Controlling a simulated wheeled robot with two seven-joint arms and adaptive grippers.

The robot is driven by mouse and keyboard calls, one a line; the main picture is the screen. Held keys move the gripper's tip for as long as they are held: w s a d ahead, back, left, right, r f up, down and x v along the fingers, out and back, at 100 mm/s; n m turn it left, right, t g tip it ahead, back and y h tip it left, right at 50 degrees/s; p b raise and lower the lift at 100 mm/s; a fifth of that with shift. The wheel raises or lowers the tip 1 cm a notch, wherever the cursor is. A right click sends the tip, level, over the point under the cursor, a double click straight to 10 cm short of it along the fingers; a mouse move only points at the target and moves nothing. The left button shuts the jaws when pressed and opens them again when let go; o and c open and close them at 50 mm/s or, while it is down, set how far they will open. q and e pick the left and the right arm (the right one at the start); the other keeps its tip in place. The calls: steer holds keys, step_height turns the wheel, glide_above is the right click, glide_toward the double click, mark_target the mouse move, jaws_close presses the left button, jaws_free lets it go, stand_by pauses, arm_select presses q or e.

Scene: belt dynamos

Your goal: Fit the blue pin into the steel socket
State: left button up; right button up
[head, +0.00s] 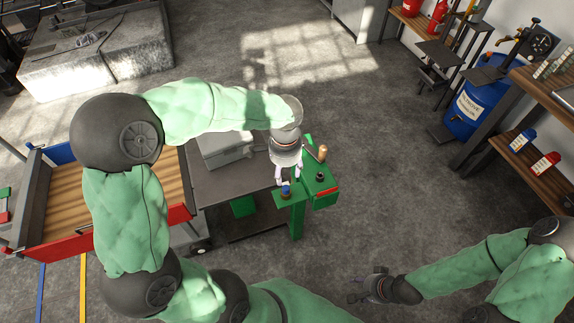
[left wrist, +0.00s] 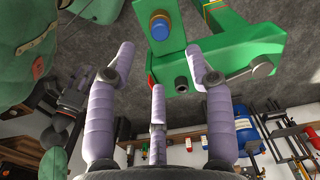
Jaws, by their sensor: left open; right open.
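The blue pin (head: 285,190) stands on a green plate of the green machine (head: 297,215). In the left wrist view the blue pin (left wrist: 160,25) is seen from above its plate, beyond my fingertips. The steel socket (left wrist: 181,84) is a small dark grey ring on the green body; in the head view the socket (head: 320,177) lies to the right of the pin. My left gripper (head: 288,178) is open and empty above the machine, close to the pin; its spread fingers (left wrist: 160,55) hold nothing. My right gripper (head: 363,290) is open and away from the machine, low over the floor.
A lever with a wooden knob (head: 322,153) stands at the machine's back. A grey box (head: 222,150) sits on the dark table (head: 235,185) to the left, beside a wooden-floored cart (head: 60,205). A blue drum (head: 470,105) and shelves stand right. The floor between is clear.

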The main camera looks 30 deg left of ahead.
mark_target(286, 188)
arm_select(q)
step_height(286, 188, down, 9)
steer(key=shift+r+b, duration=0.1)
steer(key=shift+b, duration=0.85)
jaws_close()
steer(key=shift+r+p, duration=1.85)
steer(key=shift+r, duration=0.5)
